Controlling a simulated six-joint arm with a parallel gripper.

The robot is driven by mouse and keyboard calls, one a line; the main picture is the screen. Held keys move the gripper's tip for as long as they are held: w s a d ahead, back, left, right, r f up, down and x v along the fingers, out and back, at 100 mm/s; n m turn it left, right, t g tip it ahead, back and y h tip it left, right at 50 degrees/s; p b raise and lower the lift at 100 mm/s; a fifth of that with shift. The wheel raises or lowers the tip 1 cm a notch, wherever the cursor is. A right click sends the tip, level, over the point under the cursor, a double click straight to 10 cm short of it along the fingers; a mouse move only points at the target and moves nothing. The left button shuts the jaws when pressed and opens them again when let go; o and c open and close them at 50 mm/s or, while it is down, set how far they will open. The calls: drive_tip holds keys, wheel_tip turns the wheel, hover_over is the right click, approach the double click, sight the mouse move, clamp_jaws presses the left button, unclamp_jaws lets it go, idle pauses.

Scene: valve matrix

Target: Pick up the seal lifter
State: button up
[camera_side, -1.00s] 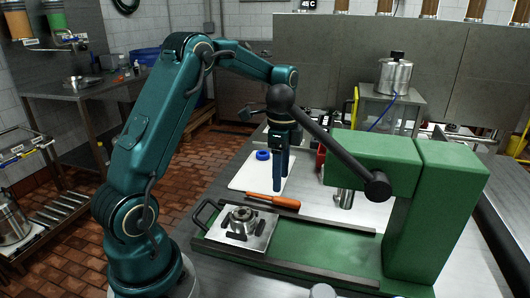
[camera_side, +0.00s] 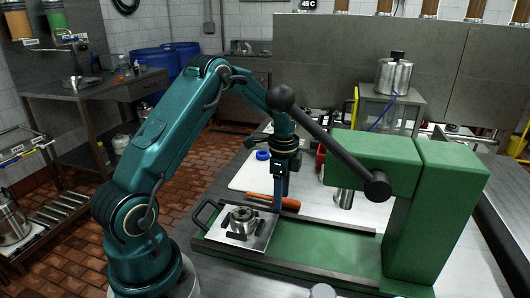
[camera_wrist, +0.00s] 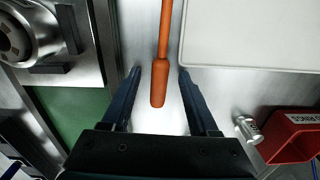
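The seal lifter (camera_side: 289,203) appears to be the slim tool with an orange handle. It lies flat on the steel bench between the white mat and the green press base. In the wrist view its handle (camera_wrist: 158,86) runs up between my two fingers, with a visible gap on each side. My gripper (camera_side: 279,202) points down over the handle, its fingers hiding part of the tool in the side view. In the wrist view my gripper (camera_wrist: 159,73) is open, with nothing clamped. The tool's far end is outside the wrist view.
The green press (camera_side: 437,215) with its black lever arm (camera_side: 333,145) stands close on the right. A metal plate with a round fitting (camera_side: 243,219) sits in front. A blue ring (camera_side: 262,155) lies on the white mat (camera_side: 248,178) behind. A red bin (camera_wrist: 291,135) shows in the wrist view.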

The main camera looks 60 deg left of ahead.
clamp_jaws()
drive_tip(key=shift+r, duration=0.1)
